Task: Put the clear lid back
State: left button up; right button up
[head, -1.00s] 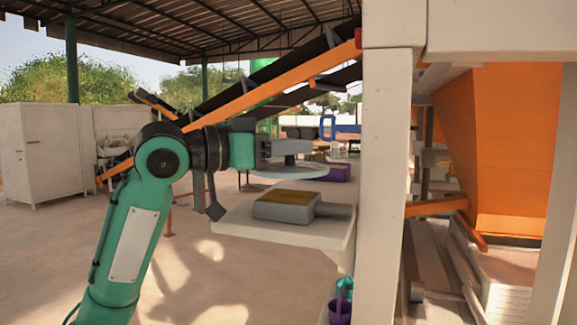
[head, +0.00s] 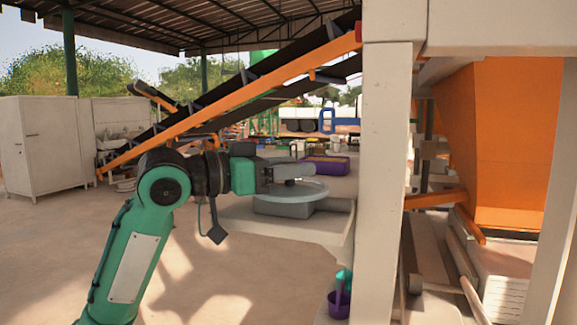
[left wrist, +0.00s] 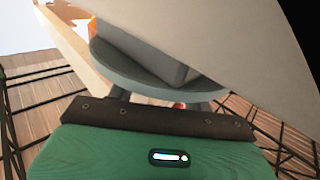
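The clear lid (head: 290,191) is a round, pale blue see-through disc with a dark knob on top. It lies level over the grey box (head: 283,209) on the pale shelf (head: 328,233) and hides the box's top. I cannot tell whether lid and box touch. My left gripper (head: 291,174) comes in from the left above the lid, shut on its knob. In the left wrist view, the lid's curved rim (left wrist: 125,75) lies just beyond the gripper, with the grey box (left wrist: 135,42) against or close to it. My right gripper is not in view.
A thick pale post (head: 385,180) stands just right of the shelf. A purple tray (head: 326,166) lies on a surface behind. A purple cup (head: 339,305) is below the shelf by the post. A sloping orange conveyor (head: 230,98) rises behind my arm.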

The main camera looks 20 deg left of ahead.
pick_arm(q)
jog(key=shift+r, duration=0.15)
jog(key=shift+s+a, duration=0.2)
jog(key=shift+a, duration=0.05)
jog(key=b+v, duration=0.4)
jog(key=v, duration=0.7)
jog(key=shift+s, duration=0.2)
jog(key=shift+a, duration=0.1)
